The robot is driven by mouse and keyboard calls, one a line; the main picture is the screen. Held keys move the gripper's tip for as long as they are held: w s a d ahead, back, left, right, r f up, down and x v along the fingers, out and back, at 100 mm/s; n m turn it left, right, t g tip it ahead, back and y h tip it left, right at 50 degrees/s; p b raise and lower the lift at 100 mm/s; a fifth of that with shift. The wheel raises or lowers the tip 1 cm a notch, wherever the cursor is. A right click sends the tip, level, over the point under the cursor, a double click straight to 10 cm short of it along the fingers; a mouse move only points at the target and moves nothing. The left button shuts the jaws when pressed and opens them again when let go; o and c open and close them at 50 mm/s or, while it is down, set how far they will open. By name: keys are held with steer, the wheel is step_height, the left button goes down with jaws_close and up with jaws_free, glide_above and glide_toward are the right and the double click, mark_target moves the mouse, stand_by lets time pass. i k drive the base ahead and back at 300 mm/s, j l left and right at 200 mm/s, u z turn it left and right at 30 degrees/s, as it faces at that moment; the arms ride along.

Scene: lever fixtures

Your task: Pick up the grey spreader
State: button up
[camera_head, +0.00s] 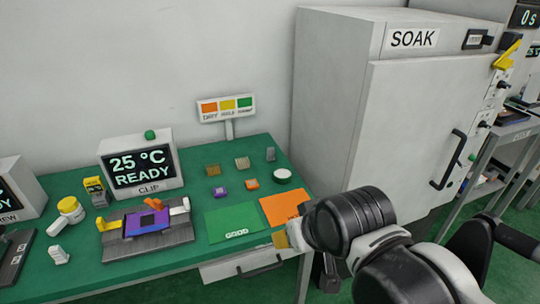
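My gripper (284,239) is at the front edge of the green table, just below the orange mat. It is seen from behind, small and partly hidden by my own wrist. A tan or yellowish piece shows at its tip, with a thin greyish sliver (262,245) beside it on the left. I cannot tell whether this sliver is the grey spreader or part of the gripper. I cannot tell how far apart the fingers are or whether they hold anything. No other thing is clearly recognisable as the spreader.
The green table (85,278) holds a clip fixture (147,245) with a purple part, a display (140,167), a green mat (232,221), an orange mat (283,206) and several small blocks. A colour sign (226,109) stands behind. A large SOAK cabinet (405,125) stands right.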

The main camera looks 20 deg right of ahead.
mark_target(270, 157)
steer(key=i+z, duration=0.4)
steer(key=i+j+z, duration=0.35)
steer(key=i, duration=0.3)
steer(key=l, duration=0.1)
